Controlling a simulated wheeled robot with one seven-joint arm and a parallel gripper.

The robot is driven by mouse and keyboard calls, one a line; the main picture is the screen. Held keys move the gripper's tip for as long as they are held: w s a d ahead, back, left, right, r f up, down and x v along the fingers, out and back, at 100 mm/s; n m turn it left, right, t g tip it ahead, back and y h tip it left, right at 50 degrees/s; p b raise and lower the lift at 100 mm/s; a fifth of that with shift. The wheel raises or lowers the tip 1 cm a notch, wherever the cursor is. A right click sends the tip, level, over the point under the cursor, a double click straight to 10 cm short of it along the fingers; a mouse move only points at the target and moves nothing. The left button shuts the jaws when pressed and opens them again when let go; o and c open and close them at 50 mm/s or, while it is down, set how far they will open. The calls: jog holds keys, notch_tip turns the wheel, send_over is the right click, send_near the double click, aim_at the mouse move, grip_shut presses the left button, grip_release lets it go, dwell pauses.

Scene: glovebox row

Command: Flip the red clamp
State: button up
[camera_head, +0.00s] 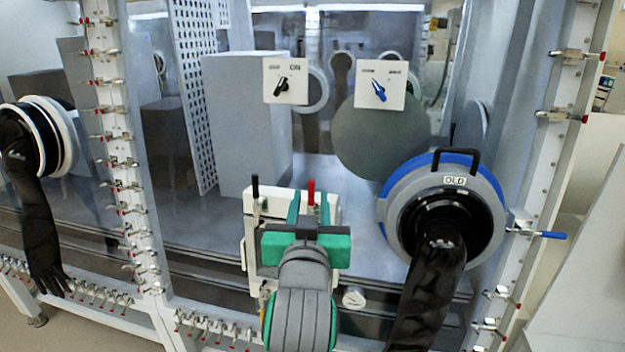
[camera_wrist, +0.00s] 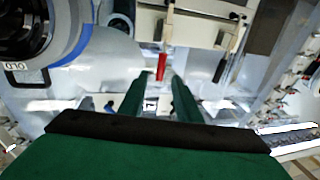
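The red clamp handle (camera_head: 311,191) stands upright at the top right of a white box-like fixture on the glovebox front. In the wrist view the red handle (camera_wrist: 162,66) shows in line with the gap between my fingertips, around or just beyond their ends. My gripper (camera_head: 308,205) has green fingers and is in front of the fixture; in the wrist view my gripper (camera_wrist: 159,82) is open, with a clear gap between the fingers. I see no finger touching the handle. My gripper and arm hide the fixture's middle and lower part.
A black-handled clamp (camera_head: 255,187) stands at the fixture's left. Two switch plates (camera_head: 286,80) (camera_head: 381,85) are above. Small clamps line the frame posts (camera_head: 122,160).

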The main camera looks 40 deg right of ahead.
aim_at(312, 179)
jog(key=x, duration=0.9)
jog(key=shift+w+d, duration=0.2)
jog(key=shift+d, duration=0.15)
jog(key=shift+w+a, duration=0.1)
grip_shut()
